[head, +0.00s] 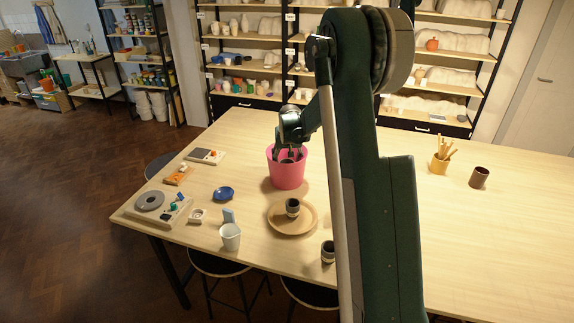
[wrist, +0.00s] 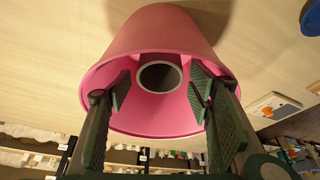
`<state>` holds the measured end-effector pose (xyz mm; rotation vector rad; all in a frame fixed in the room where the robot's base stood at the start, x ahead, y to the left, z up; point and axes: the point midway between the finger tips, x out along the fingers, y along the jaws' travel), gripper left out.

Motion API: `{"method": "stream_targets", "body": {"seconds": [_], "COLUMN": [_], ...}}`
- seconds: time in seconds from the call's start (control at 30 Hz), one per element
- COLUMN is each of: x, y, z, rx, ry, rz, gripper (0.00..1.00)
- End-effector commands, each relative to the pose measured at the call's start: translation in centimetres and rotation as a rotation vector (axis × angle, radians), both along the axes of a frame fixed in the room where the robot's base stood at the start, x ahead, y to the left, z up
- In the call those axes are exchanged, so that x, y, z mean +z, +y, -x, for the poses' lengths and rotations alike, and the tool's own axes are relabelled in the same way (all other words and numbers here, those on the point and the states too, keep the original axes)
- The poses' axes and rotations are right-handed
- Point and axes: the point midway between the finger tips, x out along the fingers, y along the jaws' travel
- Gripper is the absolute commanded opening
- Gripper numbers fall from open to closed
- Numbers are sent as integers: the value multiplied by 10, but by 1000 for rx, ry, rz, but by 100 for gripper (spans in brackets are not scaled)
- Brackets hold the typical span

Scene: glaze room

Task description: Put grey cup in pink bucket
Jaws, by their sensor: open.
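The pink bucket (head: 286,176) stands on the table and fills much of the wrist view (wrist: 155,38). A grey-rimmed cup (wrist: 160,77) is inside it, its round mouth facing my wrist camera. My gripper (head: 287,154) is at the bucket's mouth. In the wrist view its fingers (wrist: 160,88) are spread apart, one on each side of the cup, with visible gaps. Another dark grey cup (head: 292,207) with a pale band stands on a round wooden plate (head: 283,226). A similar cup (head: 327,252) stands near the table's front edge, partly hidden by my arm.
A blue bowl (head: 223,193), a pale jug (head: 231,237), a small white dish (head: 197,216) and a tray with a grey disc (head: 149,201) are on the left. A dark brown cup (head: 479,178) and a tool pot (head: 439,163) stand on the right. The right tabletop is mostly clear.

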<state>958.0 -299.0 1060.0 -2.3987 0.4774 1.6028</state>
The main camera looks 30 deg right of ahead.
Motion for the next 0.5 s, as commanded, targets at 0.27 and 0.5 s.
{"method": "stream_targets", "body": {"seconds": [0.27,0.5], "x": [31,49], "y": [5,8], "z": [12,19], "rx": [0,0], "ry": [0,0], "rz": [0,0], "gripper": [52,52]}}
